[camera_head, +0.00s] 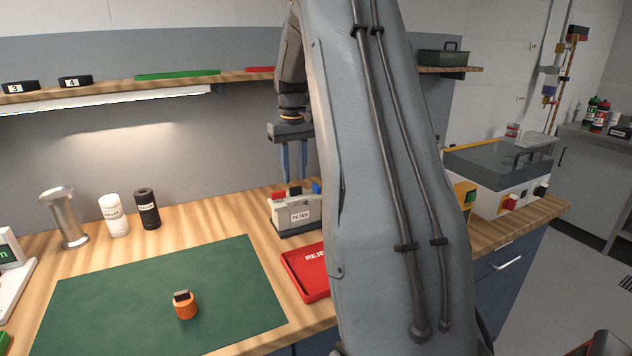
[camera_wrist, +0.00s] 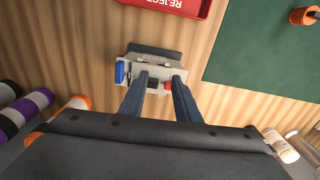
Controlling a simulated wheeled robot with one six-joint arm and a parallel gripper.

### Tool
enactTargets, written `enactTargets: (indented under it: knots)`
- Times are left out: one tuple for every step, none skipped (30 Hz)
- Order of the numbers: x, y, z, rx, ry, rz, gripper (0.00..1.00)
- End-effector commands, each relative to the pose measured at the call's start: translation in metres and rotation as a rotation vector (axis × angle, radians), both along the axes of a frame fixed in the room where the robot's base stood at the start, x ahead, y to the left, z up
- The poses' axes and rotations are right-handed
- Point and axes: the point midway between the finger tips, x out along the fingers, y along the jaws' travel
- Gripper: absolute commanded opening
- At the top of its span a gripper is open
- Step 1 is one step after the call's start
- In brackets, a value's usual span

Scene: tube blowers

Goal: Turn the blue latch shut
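The blue latch (camera_head: 316,187) is at the top right end of a grey box labelled FILTER (camera_head: 298,217) on the wooden bench. In the wrist view the latch (camera_wrist: 120,72) stands at the left end of the box, outside my left finger. A red part (camera_head: 279,195) is at the other end of the box, and a dark part sits between them. My gripper (camera_head: 293,181) points down over the box. Its two blue-grey fingers are apart with nothing held between them (camera_wrist: 160,80). I cannot tell how high the fingertips are above the box.
A red REJECT tray (camera_head: 305,284) lies just in front of the box, partly hidden by my arm. A green mat (camera_head: 170,300) with an orange knob-like part (camera_head: 185,306) is to the left. White and black bottles stand behind the mat. A lidded machine (camera_head: 500,175) is at right.

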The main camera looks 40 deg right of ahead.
Motion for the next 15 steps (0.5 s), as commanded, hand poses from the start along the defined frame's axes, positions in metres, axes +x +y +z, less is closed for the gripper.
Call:
enactTargets:
  knots:
    - [0.004, -0.025, 0.003, 0.002, 0.004, -0.016, 0.30]
    - [0.005, -0.037, 0.006, 0.003, 0.006, -0.022, 0.30]
    - [0.006, -0.050, 0.009, 0.005, 0.010, -0.028, 0.30]
    - [0.006, -0.059, 0.012, 0.005, 0.011, -0.032, 0.30]
    - [0.006, -0.066, 0.013, 0.006, 0.014, -0.035, 0.30]
    - [0.007, -0.074, 0.015, 0.008, 0.016, -0.038, 0.30]
    - [0.006, -0.079, 0.016, 0.008, 0.017, -0.040, 0.30]
    - [0.006, -0.082, 0.016, 0.009, 0.017, -0.042, 0.30]
    - [0.006, -0.085, 0.016, 0.010, 0.019, -0.043, 0.30]
    - [0.006, -0.086, 0.015, 0.010, 0.019, -0.043, 0.30]
    - [0.006, -0.087, 0.014, 0.011, 0.020, -0.043, 0.30]
    - [0.006, -0.087, 0.010, 0.011, 0.021, -0.043, 0.30]
    - [0.005, -0.087, 0.007, 0.011, 0.022, -0.043, 0.30]
    - [0.005, -0.087, 0.003, 0.011, 0.022, -0.043, 0.30]
    - [0.005, -0.086, -0.003, 0.011, 0.022, -0.043, 0.30]
